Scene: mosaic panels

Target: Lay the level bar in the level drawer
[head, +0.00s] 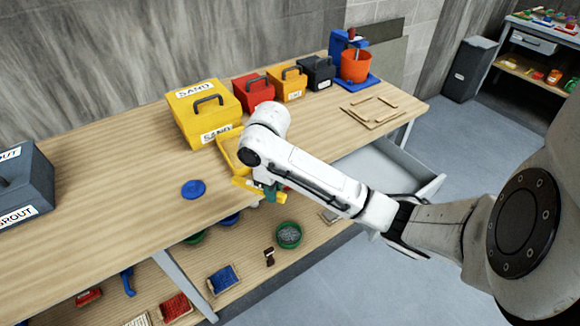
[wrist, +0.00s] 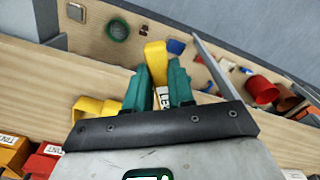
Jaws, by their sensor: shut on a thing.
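My gripper (head: 271,191) is over the bench's front edge. In the wrist view its teal fingers (wrist: 160,88) are shut on the yellow level bar (wrist: 155,56), with a white label starting "LE" between them. In the head view the level bar (head: 242,183) shows partly beside the fingers; my wrist hides the rest. A pale grey drawer (head: 378,166) stands pulled out from the bench front, right of my gripper and partly behind my arm. Its visible floor looks empty, and no label on it is readable.
A yellow open tray (head: 231,152) lies on the bench (head: 110,220) near my wrist, before the yellow SAND box (head: 203,112). A blue disc (head: 194,189) is to its left. Thin wooden strips (head: 370,110) lie near the right end. A lower shelf holds several tools and bowls.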

